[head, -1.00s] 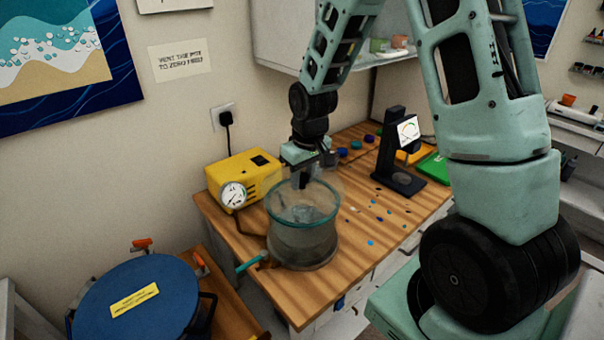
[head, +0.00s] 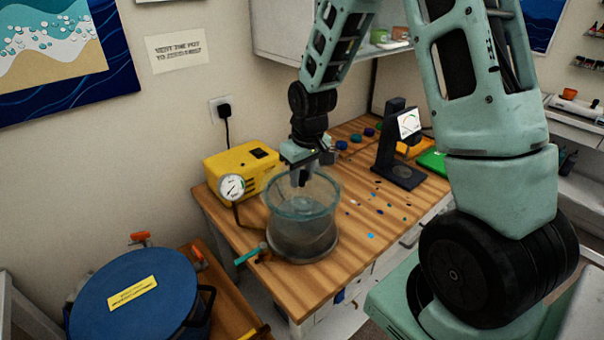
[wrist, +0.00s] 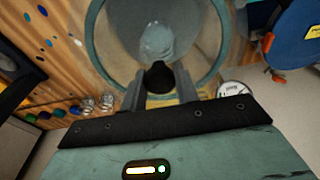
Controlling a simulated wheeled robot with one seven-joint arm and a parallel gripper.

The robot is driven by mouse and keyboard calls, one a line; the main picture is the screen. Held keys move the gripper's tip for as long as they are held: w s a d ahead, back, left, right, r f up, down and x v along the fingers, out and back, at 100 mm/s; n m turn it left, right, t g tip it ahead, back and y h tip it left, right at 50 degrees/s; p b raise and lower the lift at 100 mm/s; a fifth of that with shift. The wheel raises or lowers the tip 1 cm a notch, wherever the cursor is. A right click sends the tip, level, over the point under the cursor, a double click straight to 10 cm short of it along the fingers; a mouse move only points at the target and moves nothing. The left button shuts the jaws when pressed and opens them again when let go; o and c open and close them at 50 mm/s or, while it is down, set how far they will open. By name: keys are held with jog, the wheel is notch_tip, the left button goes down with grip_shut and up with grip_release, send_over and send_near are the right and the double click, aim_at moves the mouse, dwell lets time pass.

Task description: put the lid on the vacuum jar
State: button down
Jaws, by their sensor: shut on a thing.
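The vacuum jar (head: 303,240) is a clear, greyish cylinder standing near the front left of the wooden bench. My gripper (head: 301,181) is above the jar's mouth, pointing down. In the wrist view my gripper (wrist: 158,88) has its fingers shut on the black knob (wrist: 158,76) of the lid. The lid is see-through and hard to make out; its clear disc seems to lie over the jar's mouth. I cannot tell whether it touches the rim. A whitish cup (wrist: 163,40) shows through the clear surfaces, inside the jar.
A yellow pump (head: 240,172) with a dial gauge (head: 231,187) stands behind left of the jar. A teal-handled valve (head: 249,255) sticks out at its lower left. A black stand (head: 399,172) is to the right. A blue-lidded pot (head: 130,305) stands front left.

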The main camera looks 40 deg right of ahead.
aim_at(302, 173)
jog(key=shift+f, duration=0.2)
jog(key=c, duration=1)
grip_release()
notch_tip(302, 173, up, 8)
jog(key=p, duration=0.6)
jog(key=shift+r, duration=0.1)
